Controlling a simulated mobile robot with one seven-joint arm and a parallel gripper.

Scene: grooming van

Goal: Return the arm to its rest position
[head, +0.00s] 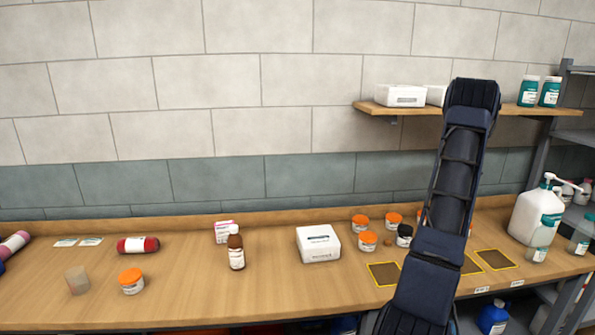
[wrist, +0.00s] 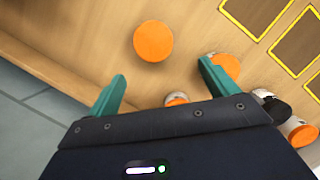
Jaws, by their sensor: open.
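My arm (head: 458,170) rises across the right part of the head view, in front of the shelf and the bench. My gripper is hidden behind it there. In the wrist view my gripper (wrist: 163,72) is open, with two green fingers spread apart and nothing between them. It points down at the bench. An orange-lidded jar (wrist: 153,41) stands on the bench beyond the fingertips, apart from them. Another orange-lidded jar (wrist: 224,66) shows partly behind the right finger.
Orange-lidded jars (head: 368,241) and a dark-lidded jar (head: 404,236) stand near my arm. Yellow-edged squares (head: 494,260) mark the bench front. A shelf (head: 375,107) holds a white box (head: 400,95). A pump bottle (head: 535,217) stands at right. A brown bottle (head: 236,252) and white box (head: 318,244) stand left.

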